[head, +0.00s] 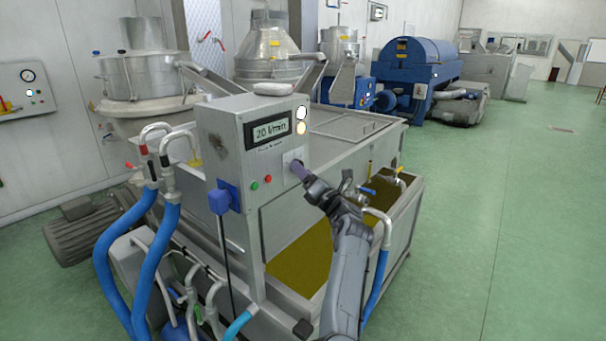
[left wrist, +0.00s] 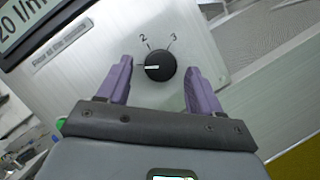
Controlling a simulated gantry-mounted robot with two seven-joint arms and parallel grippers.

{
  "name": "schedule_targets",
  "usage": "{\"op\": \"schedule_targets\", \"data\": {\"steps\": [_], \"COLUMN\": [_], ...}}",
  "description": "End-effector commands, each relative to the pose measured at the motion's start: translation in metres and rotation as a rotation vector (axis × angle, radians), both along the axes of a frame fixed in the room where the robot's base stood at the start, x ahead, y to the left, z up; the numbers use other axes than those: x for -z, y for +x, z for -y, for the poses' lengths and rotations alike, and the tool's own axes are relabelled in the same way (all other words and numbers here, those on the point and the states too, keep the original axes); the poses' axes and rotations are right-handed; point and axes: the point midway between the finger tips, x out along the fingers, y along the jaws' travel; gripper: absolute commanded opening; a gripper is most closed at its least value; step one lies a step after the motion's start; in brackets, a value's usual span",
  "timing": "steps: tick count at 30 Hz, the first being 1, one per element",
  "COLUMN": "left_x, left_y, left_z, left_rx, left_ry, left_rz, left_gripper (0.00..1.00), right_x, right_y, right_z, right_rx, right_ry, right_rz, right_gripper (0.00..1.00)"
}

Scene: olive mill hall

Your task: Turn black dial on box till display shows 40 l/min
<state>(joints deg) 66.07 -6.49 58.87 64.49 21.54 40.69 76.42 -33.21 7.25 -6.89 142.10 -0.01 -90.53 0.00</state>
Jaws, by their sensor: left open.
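The grey control box (head: 222,122) stands on the steel machine in the head view. Its display (head: 271,129) reads 20 l/min, and part of it shows in the left wrist view (left wrist: 22,22). The black dial (left wrist: 160,66) is in the middle of the left wrist view. Its white pointer line points left, and the marks 2 and 3 are above it. My left gripper (head: 298,168) is open at the box front and hides the dial in the head view. Its purple fingers (left wrist: 160,84) stand either side of the dial, with gaps on both sides. My right gripper is not in view.
A green and a red button (head: 261,182) sit below the display. A blue plug or switch (head: 222,198) is on the box's lower left. Blue hoses (head: 105,262) rise at the left. Valves with blue handles (head: 367,190) are right of my gripper, above an olive-coloured basin (head: 300,262).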

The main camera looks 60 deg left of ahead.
Motion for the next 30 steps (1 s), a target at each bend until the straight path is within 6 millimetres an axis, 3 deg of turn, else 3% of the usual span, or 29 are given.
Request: {"op": "schedule_targets", "data": {"steps": [12, 23, 30], "left_x": [-0.0018, -0.0017, -0.003], "left_y": [-0.0001, -0.0002, -0.0003], "left_z": [-0.0053, -0.0051, -0.0049], "left_rx": [0.001, 0.001, 0.002], "left_ry": [-0.001, -0.001, -0.007], "left_rz": [0.0, 0.0, -0.019], "left_gripper": [0.64, 0.09, 0.09], "right_x": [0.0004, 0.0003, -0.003], "right_y": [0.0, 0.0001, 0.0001], "right_z": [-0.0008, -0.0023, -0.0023], "right_rx": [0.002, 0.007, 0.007], "right_ry": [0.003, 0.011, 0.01], "right_rz": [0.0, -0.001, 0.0], "right_gripper": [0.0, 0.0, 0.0]}}
